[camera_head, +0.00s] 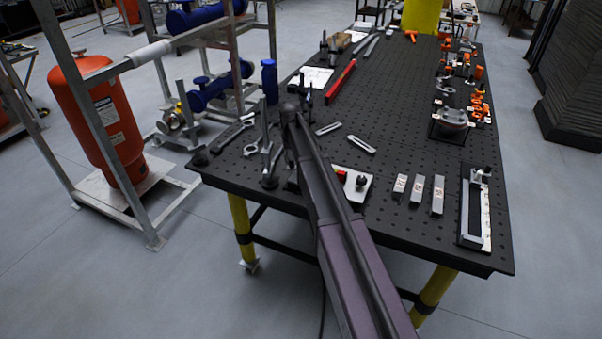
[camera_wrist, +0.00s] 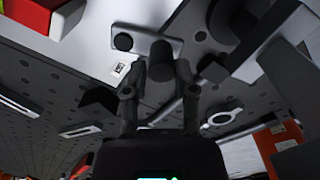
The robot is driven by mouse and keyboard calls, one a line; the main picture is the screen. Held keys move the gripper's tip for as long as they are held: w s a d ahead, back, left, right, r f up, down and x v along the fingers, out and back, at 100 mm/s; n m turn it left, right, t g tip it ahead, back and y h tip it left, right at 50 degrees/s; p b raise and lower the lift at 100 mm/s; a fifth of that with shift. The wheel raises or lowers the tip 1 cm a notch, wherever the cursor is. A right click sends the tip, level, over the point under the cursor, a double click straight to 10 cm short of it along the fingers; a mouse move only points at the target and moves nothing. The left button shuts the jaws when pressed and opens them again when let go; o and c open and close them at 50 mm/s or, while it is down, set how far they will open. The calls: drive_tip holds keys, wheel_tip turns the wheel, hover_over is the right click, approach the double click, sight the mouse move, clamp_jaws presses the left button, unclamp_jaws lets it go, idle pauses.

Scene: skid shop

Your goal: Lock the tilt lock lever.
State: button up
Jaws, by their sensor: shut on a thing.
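In the wrist view, my gripper (camera_wrist: 160,82) has its two dark fingers closed on either side of a dark cylindrical grip (camera_wrist: 160,56), which looks like the handle of the tilt lock lever. The fingers hide part of it, and I cannot tell the lever's angle. A pale plate (camera_wrist: 102,28) with a round black knob (camera_wrist: 123,41) lies right behind the grip. A pale plate (camera_head: 361,194) with a red part and a black knob shows just right of my arm there.
The black perforated table (camera_head: 400,135) carries several grey blocks (camera_head: 417,190), a long fixture (camera_head: 474,207) at the right and a red bar (camera_head: 340,82) further back. Upright grey tools (camera_head: 267,150) stand left of my arm. A rack with a red tank (camera_head: 105,125) stands left of the table.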

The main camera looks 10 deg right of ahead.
drive_tip(key=shift+o, duration=0.2)
drive_tip(key=shift+d, duration=0.3)
drive_tip(key=shift+o, duration=0.3)
drive_tip(key=shift+w+d, duration=0.15)
drive_tip(key=shift+w, duration=0.2)
drive_tip(key=o, duration=0.8)
drive_tip(key=shift+o, duration=1.2)
